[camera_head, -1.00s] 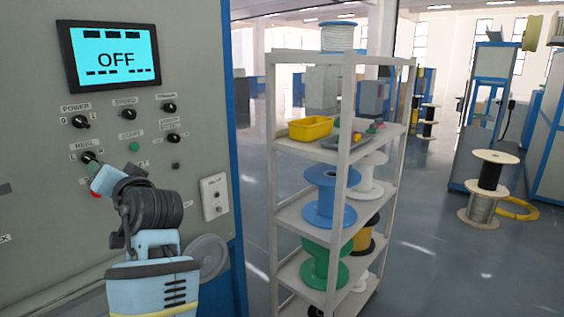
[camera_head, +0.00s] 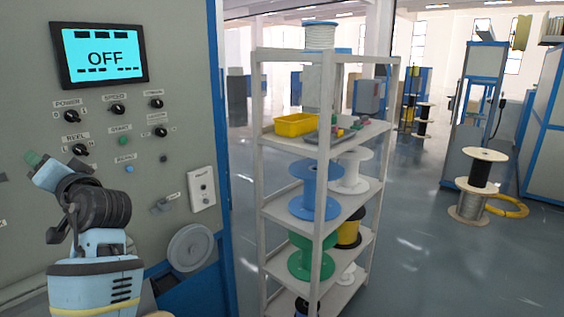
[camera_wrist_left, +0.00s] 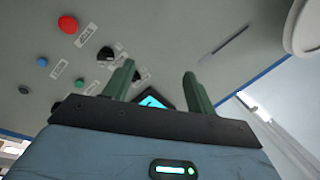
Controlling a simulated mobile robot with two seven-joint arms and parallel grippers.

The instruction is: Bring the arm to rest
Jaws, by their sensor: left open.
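My left arm comes in at the lower left of the head view, and its gripper (camera_head: 34,160) is in front of the grey control panel (camera_head: 185,100), with a green fingertip showing. In the wrist view the left gripper (camera_wrist_left: 158,78) has its two green fingers spread, with nothing between them. The panel's screen (camera_head: 105,54) reads OFF. Red (camera_wrist_left: 68,24), blue (camera_wrist_left: 42,61) and green (camera_wrist_left: 55,73) buttons show in the wrist view, apart from the fingers. In the head view the red button cannot be seen. My right gripper is not in view.
A white shelf rack (camera_head: 330,145) with spools and a yellow bin (camera_head: 296,124) stands right of the panel. A grey round wheel (camera_head: 190,248) is low on the panel's right. Open floor (camera_head: 420,250) lies right of the rack; two stacked spools (camera_head: 475,190) stand beyond.

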